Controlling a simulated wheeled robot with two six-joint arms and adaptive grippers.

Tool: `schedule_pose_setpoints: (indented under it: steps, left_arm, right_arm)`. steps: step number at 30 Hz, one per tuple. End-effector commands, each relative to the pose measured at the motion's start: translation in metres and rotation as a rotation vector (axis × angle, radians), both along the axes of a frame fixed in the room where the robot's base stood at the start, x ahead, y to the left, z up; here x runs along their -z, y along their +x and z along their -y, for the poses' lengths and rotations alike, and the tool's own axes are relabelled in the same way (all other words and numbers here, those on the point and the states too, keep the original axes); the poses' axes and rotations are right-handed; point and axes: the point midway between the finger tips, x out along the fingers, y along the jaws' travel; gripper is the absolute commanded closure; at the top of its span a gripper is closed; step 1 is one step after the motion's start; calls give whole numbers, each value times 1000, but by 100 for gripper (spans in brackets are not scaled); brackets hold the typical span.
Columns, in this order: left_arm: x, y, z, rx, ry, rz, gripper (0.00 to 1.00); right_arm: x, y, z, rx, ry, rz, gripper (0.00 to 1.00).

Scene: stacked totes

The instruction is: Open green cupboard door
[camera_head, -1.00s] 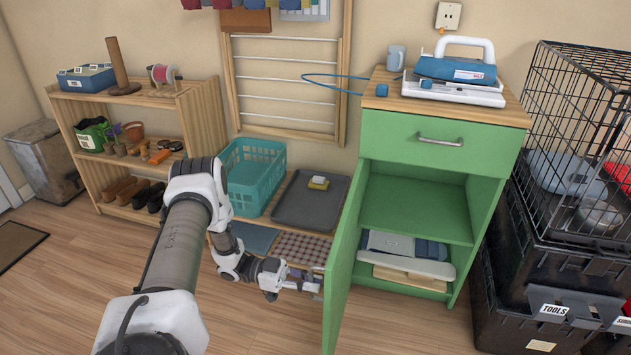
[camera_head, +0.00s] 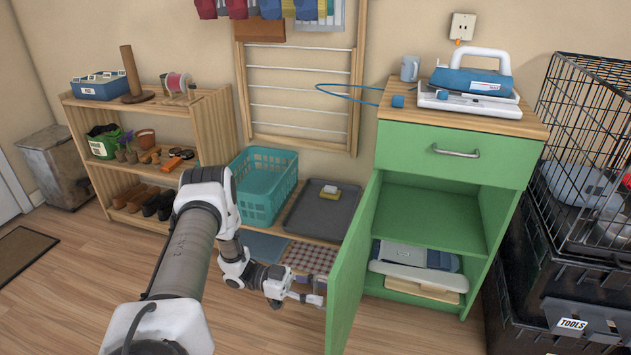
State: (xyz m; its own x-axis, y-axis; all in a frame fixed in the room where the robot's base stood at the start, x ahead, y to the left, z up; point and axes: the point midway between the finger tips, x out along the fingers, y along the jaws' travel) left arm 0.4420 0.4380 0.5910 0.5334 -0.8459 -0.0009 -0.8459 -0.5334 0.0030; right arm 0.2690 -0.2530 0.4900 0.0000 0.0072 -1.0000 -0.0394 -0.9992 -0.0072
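The green cupboard (camera_head: 452,143) stands right of centre with a wooden top. Its green door (camera_head: 352,268) is swung wide open to the left, seen nearly edge-on, and the inside shows. The door's handle is not visible. My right gripper is not in view.
Left of the door, a low shelf holds a teal basket (camera_head: 262,185) and a grey tray (camera_head: 322,208). A wooden shelf unit (camera_head: 210,130) stands further left. Black tool boxes and a wire crate (camera_head: 590,150) crowd the right side. The floor in front is clear.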

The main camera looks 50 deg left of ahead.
Motion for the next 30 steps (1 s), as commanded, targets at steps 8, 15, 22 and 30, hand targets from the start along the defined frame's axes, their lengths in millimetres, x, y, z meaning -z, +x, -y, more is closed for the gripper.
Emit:
schedule_pose_setpoints:
  steps: [8,15,22,30]
  left_arm:
    - [0,-13,-22,-4,1,2,63]
    - [1,-47,-74,-3,3,-1,63]
    - [1,-64,-101,0,1,-2,63]
    - [0,-64,-102,0,0,0,63]
  right_arm:
    - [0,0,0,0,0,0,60]
    - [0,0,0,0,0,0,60]
    - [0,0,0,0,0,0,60]
    - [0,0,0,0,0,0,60]
